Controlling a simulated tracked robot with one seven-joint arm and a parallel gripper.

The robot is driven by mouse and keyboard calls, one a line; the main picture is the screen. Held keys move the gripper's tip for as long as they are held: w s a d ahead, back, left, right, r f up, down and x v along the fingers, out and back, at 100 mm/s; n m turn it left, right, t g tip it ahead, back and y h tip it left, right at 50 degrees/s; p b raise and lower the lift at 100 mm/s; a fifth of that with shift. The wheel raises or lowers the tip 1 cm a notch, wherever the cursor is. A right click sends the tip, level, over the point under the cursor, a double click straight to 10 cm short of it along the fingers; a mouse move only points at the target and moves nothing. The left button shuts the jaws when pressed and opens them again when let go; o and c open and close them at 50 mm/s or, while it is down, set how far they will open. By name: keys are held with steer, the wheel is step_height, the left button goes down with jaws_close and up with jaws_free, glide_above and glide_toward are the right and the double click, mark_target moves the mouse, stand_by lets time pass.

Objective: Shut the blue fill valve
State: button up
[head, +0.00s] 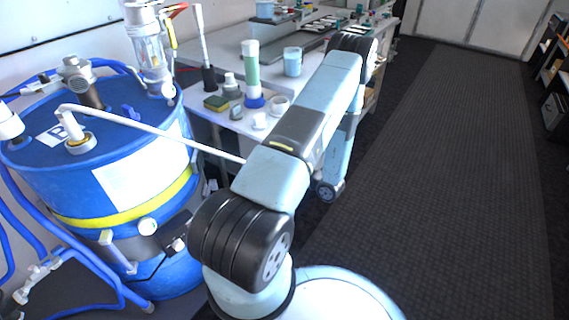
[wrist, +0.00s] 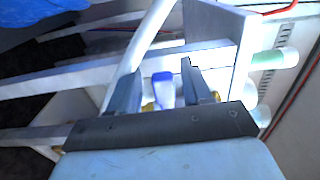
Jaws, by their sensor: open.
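A small blue part (wrist: 162,77) on a pale body shows between my fingers in the wrist view. It looks like the blue fill valve's handle, but it is small and blurred. My gripper (wrist: 160,68) is open, with one finger on each side of the blue part in the picture. I see no contact, and I cannot tell how far ahead of the fingertips it lies. In the head view my own arm hides the gripper, and I cannot make out the valve there.
A blue drum (head: 100,180) with a white pipe (head: 150,128) stands at the left. A bench (head: 225,55) behind it carries a green-and-white bottle (head: 252,75) and a light blue cup (head: 292,62). The dark floor (head: 440,170) at the right is clear.

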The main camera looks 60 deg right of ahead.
steer(key=s, duration=1.3)
steer(key=shift+s+a, duration=0.3)
steer(key=shift+a, duration=0.05)
